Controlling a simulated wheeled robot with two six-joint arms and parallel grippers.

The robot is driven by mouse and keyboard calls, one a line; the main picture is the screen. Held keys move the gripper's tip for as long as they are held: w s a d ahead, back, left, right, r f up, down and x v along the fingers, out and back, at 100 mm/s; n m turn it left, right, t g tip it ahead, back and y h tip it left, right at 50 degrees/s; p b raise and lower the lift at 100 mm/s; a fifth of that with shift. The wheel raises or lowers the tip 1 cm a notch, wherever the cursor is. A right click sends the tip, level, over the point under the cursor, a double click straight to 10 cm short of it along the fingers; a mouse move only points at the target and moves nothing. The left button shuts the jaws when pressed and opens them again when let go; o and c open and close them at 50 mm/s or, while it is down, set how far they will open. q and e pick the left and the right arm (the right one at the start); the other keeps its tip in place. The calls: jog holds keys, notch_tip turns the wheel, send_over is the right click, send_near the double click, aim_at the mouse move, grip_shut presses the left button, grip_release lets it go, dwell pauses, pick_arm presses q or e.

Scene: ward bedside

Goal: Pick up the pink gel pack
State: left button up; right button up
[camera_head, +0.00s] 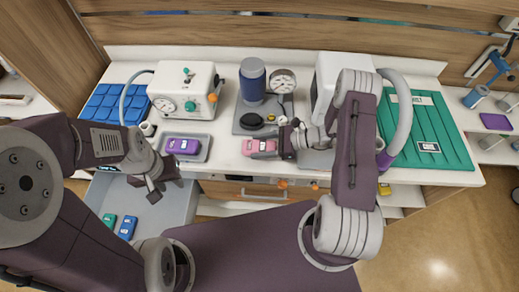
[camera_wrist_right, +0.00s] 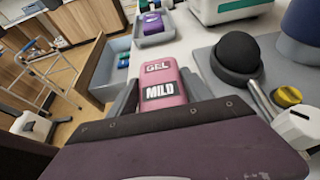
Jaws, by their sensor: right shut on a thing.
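The pink gel pack (camera_head: 260,147) is near the front edge of the white counter, right of the purple pack. In the right wrist view the pack (camera_wrist_right: 163,88) shows the labels GEL and MILD. My right gripper (camera_head: 277,147) is shut on it, with a grey finger on each side. Its lower end is hidden behind my gripper, and I cannot tell whether it touches the counter. My left gripper (camera_head: 163,186) is open and empty, above the open drawer, away from the pink pack.
A purple pack (camera_head: 183,146) lies in a grey tray (camera_head: 204,141). The open drawer (camera_head: 182,208) holds green and blue packs. Behind the pink pack are a black dome (camera_head: 251,121), a blue canister (camera_head: 252,80) and a gauge (camera_head: 282,80). A green mat (camera_head: 440,125) lies at right.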

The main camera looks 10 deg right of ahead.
notch_tip(320, 180, up, 2)
jog(key=s+d+r+b, duration=0.1)
jog(key=s+d+r, duration=0.5)
jog(key=d, duration=0.3)
jog(key=shift+d+r+b, duration=0.4)
